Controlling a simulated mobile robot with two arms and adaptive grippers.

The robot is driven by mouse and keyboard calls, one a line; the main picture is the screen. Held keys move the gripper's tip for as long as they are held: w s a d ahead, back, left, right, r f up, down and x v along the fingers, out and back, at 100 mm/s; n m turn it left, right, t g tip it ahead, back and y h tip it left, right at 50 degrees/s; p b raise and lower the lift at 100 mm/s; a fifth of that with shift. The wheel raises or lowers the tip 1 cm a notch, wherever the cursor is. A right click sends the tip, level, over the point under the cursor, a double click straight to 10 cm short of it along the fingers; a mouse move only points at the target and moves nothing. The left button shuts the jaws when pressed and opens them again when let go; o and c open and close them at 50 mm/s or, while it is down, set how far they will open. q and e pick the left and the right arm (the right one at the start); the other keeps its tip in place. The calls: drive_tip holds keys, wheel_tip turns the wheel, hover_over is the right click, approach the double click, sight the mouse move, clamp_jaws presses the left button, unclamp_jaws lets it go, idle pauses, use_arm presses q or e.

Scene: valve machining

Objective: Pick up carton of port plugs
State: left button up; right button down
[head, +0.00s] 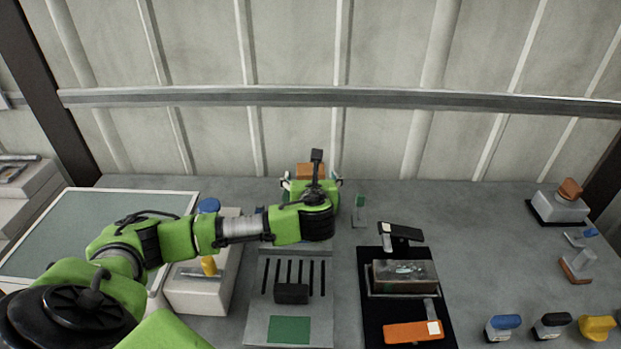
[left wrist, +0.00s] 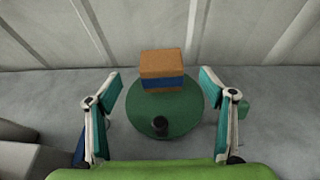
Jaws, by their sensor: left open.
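The carton (head: 311,170), a small orange-brown box, is at the back of the table in the head view, partly hidden behind my left gripper (head: 312,184). In the left wrist view the carton (left wrist: 162,64) shows an orange-brown top and a blue band. I see no contact with the carton. My right gripper is not in view.
A slotted grey plate (head: 262,325) lies in front of my left arm, beside a white block (head: 190,300). A black mat (head: 372,325) holds a metal block (head: 405,275).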

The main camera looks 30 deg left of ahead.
sight(310, 169)
use_arm(q)
drive_tip(key=x, duration=0.5)
drive_tip(key=p+x, duration=0.1)
drive_tip(key=x, duration=0.3)
drive_tip(key=shift+w+a+f, duration=0.1)
drive_tip(key=shift+w+f, duration=0.1)
drive_tip(key=shift+f, duration=0.2)
drive_tip(key=shift+r, duration=0.1)
drive_tip(key=c, duration=1.5)
